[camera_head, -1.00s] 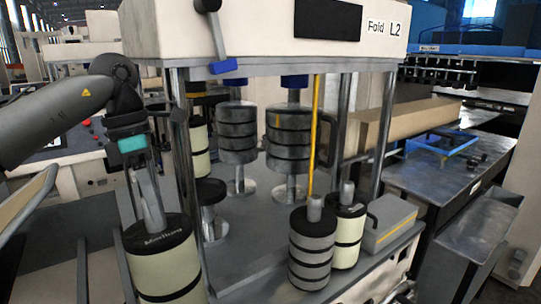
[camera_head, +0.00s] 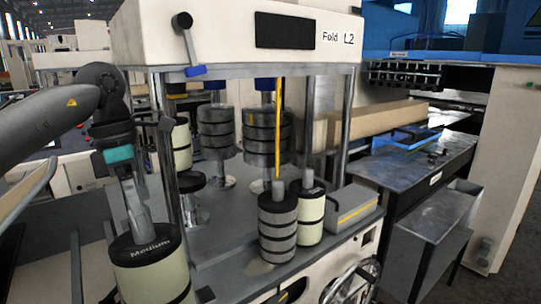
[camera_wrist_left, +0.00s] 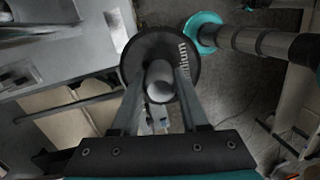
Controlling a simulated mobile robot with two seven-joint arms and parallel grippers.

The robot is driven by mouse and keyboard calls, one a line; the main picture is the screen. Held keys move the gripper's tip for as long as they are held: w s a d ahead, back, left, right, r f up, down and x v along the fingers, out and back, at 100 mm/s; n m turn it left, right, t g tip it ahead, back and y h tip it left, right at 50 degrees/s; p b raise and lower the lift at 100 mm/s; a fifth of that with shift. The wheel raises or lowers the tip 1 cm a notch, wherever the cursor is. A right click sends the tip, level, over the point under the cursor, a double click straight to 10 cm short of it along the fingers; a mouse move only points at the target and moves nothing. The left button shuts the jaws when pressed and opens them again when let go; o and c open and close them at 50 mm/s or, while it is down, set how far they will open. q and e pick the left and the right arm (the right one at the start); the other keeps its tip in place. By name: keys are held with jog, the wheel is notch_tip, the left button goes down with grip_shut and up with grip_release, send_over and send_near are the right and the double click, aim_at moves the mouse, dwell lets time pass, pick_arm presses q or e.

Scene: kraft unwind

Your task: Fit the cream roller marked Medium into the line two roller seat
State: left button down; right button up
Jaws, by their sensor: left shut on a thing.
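The cream roller marked Medium (camera_head: 152,277) has a dark top cap with a grey knob. It hangs roughly upright at the front left of the machine labelled Fold L2 (camera_head: 230,40). My left gripper (camera_head: 140,232) is shut on its knob. In the left wrist view the fingers (camera_wrist_left: 159,92) close on the knob from both sides, over the dark cap (camera_wrist_left: 150,47) with its partly readable lettering. Inside the machine, a low dark-topped stand (camera_head: 192,182) shows behind the front left post; I cannot tell whether it is the roller seat. My right gripper is not in view.
A grey banded roller (camera_head: 277,228) and another cream roller (camera_head: 311,215) stand on the machine's front deck, beside a grey box (camera_head: 350,208). Dark stacked rollers (camera_head: 217,130) stand inside. Metal posts (camera_head: 166,150) frame the opening. A metal table (camera_head: 425,170) is at right.

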aim_at(165, 274)
pick_arm(q)
jog(key=shift+w+d+f+m, duration=0.15)
jog(key=shift+w+f+m, duration=0.05)
jog(key=shift+f+m, duration=0.45)
jog(key=shift+s+d+f+m+b, duration=0.1)
jog(key=shift+s+f+m+b, duration=0.05)
jog(key=shift+f+m+b, duration=0.3)
jog(key=s+d+f+m+b, duration=0.1)
jog(key=f+m, duration=0.1)
jog(key=m, duration=0.1)
jog(key=s+d+f+m+y+b, duration=0.1)
jog(key=f+m+b, duration=0.1)
jog(key=f+m, duration=0.1)
jog(key=s+d+f+m+g+b, duration=0.1)
jog(key=f+m+b, duration=0.1)
jog(key=f+m, duration=0.1)
jog(key=shift+s+d+m+y, duration=0.15)
jog(key=shift+m+y, duration=0.15)
jog(key=s+d+f+m+y+b, duration=0.1)
jog(key=s+f+m+b, duration=0.4)
jog(key=f+m, duration=0.5)
jog(key=shift+s+d+m+t+y, duration=0.25)
jog(key=shift+d+m+t+y, duration=0.15)
jog(key=shift+d+m, duration=0.65)
jog(key=shift+a, duration=0.15)
